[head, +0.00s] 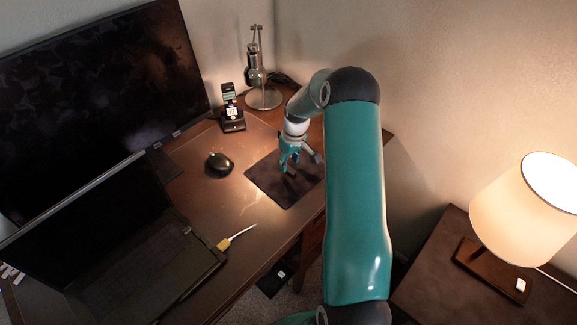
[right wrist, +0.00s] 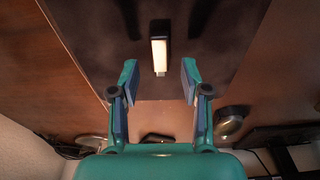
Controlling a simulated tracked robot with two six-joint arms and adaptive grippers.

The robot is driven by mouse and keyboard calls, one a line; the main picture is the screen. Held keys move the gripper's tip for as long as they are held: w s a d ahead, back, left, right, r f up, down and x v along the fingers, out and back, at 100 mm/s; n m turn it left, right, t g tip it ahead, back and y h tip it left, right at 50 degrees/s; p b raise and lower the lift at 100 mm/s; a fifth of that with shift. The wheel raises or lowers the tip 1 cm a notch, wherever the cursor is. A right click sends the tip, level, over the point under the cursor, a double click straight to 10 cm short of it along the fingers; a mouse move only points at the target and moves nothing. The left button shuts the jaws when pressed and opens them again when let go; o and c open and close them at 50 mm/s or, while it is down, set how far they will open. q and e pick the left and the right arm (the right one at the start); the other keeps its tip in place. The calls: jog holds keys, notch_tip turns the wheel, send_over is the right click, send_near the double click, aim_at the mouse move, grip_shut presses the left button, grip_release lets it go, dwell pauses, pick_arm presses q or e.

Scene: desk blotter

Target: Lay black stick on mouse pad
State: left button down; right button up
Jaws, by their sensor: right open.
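The mouse pad (head: 272,190) is a dark square on the desk, near its right edge; it fills the upper middle of the right wrist view (right wrist: 95,35). The black stick (right wrist: 160,52) shows over the pad, with a dark end, a bright cream-looking face and a small metal tip. It appears to lie on the pad, inside its edge. My right gripper (head: 290,168) is low over the pad. In the right wrist view its fingers (right wrist: 158,76) are open, one on each side of the stick's near end, with gaps. In the head view the stick cannot be made out clearly. My left gripper is out of view.
A black mouse (head: 219,164) lies left of the pad. A phone on a dock (head: 232,115) and a metal desk lamp (head: 262,97) stand behind. A laptop (head: 130,250) and monitor (head: 100,90) fill the left. A yellow-white cable plug (head: 232,239) lies near the front edge.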

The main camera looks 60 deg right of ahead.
aim_at(292, 171)
notch_tip(292, 171, up, 9)
jog(key=s+b, duration=0.1)
jog(key=shift+a+r, duration=0.2)
jog(key=shift+s, duration=0.1)
dwell(0.4)
